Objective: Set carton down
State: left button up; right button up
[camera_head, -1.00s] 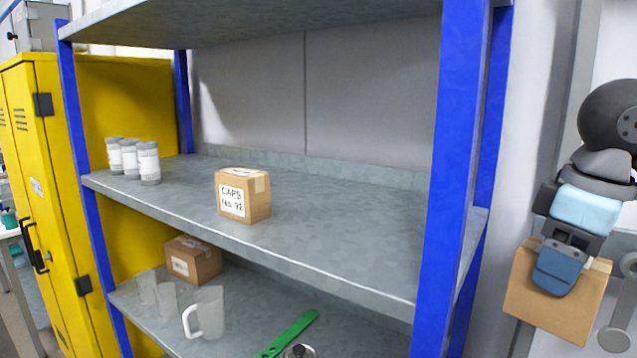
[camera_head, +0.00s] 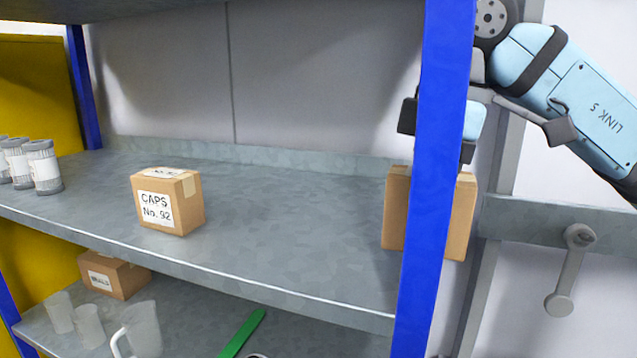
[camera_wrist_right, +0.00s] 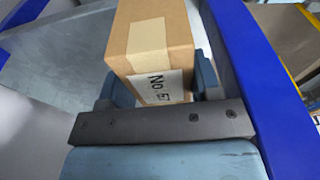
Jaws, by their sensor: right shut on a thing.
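A brown carton (camera_head: 398,210) hangs at the right end of the middle shelf, partly hidden behind the blue front post in the head view. In the right wrist view the carton (camera_wrist_right: 150,32) shows tape on top and a white label with "No." and a partly hidden number. My right gripper (camera_wrist_right: 152,92) is shut on it, one finger on each side. In the head view this gripper is mostly behind the post. I cannot tell whether the carton touches the shelf (camera_head: 290,215). My left gripper is not in view.
A carton labelled "CAPS No. 92" (camera_head: 168,202) stands left on the middle shelf, with white-labelled jars (camera_head: 42,167) further left. Bare shelf lies between the two cartons. The blue post (camera_head: 437,180) stands close to my right arm.

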jog(key=w+a+p, duration=0.1)
jog(key=a, duration=0.2)
jog(key=w+a+f+p, duration=0.1)
jog(key=a+p, duration=0.1)
jog(key=a, duration=0.2)
jog(key=w+a+f+p, duration=0.1)
jog(key=a, duration=0.2)
jog(key=shift+w+a+f+p, duration=0.2)
jog(key=shift+a+f+p, duration=0.05)
jog(key=shift+a+p, duration=0.15)
jog(key=shift+f, duration=0.4)
jog(key=shift+d, duration=0.15)
jog(key=shift+f, duration=0.1)
jog(key=shift+f+b, duration=0.15)
jog(key=shift+b, duration=0.2)
jog(key=o, duration=1)
